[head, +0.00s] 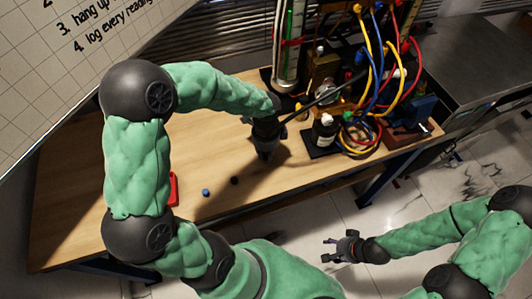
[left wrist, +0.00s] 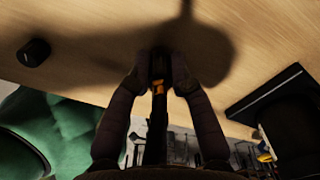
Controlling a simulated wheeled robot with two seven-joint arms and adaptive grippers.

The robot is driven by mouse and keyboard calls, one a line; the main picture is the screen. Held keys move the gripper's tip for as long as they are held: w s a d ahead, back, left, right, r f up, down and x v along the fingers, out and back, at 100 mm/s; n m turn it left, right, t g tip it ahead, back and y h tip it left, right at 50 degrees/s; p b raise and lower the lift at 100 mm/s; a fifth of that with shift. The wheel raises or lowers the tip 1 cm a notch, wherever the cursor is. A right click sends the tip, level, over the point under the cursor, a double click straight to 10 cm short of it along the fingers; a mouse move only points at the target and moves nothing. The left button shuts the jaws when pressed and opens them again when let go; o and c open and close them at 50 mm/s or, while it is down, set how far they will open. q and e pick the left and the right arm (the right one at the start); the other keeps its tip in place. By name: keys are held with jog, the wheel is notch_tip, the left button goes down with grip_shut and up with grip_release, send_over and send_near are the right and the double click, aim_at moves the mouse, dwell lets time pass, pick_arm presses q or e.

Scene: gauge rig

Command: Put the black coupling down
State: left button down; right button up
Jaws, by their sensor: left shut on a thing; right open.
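My left gripper (head: 265,153) is above the wooden table, its fingers pointing down. In the left wrist view its fingertips (left wrist: 160,70) are shut on a dark piece with an orange part, which I take to be the black coupling (left wrist: 158,88). A black hose (head: 320,97) runs from near this gripper toward the rig. The gripper's shadow lies on the wood, and the gap below the fingertips is hard to judge. In the head view the gripper hides the held piece. My right gripper (head: 331,250) is open and empty over the floor, off the table's front edge.
A small black cylinder (left wrist: 34,52) and a blue piece (head: 205,192) lie apart on the table (head: 300,172). A red object (head: 174,188) is partly hidden by my left arm. A bottle (head: 325,130) and the hose-filled rig stand to the right. Bare wood lies around the gripper.

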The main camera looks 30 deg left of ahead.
pick_arm(q)
jog(key=shift+f, duration=0.15)
jog(key=c, duration=1.1)
grip_release()
notch_tip(320, 180, up, 12)
jog(key=p, duration=0.4)
jog(key=shift+r+p, duration=0.2)
jog(key=shift+p, duration=0.15)
